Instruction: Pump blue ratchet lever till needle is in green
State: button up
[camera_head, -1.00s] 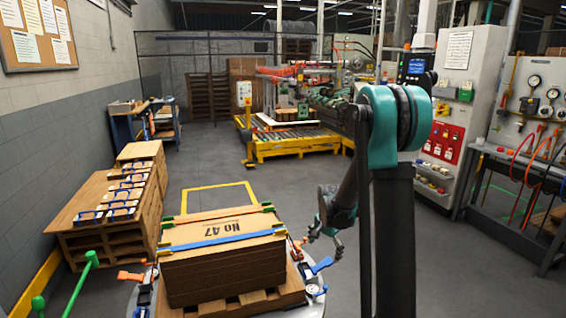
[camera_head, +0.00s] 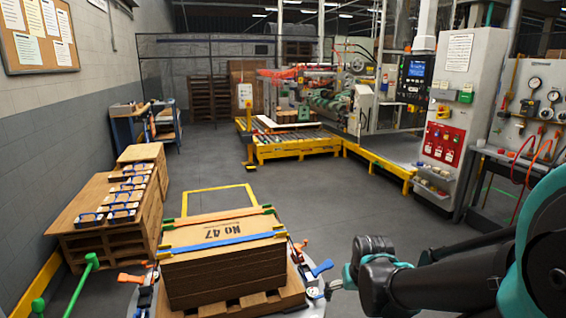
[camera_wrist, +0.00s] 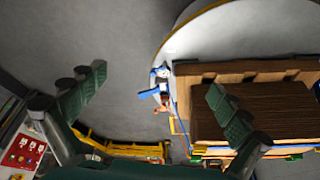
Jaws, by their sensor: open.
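The blue ratchet lever (camera_head: 320,268) sits at the right side of the strapped stack of brown blanks. A small round dial (camera_head: 313,292) shows just below it; its needle and green zone are too small to read. In the wrist view the blue lever (camera_wrist: 153,92) lies between and beyond my finger pads, apart from them. My gripper (camera_wrist: 155,88) is open and empty, its dark green ribbed fingers spread wide. In the head view only its teal and dark end shows at the lower right, close to the right of the lever, with the fingers mostly hidden.
An orange lever (camera_head: 297,252) sits close behind the blue one; another orange lever (camera_head: 131,277) is at the left. Blue and green-orange straps cross the stack (camera_head: 222,270), which rests on a wooden pallet (camera_head: 246,304). Grey floor behind and right is clear.

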jog(key=shift+s+f, duration=0.1)
jog(key=shift+s, duration=0.25)
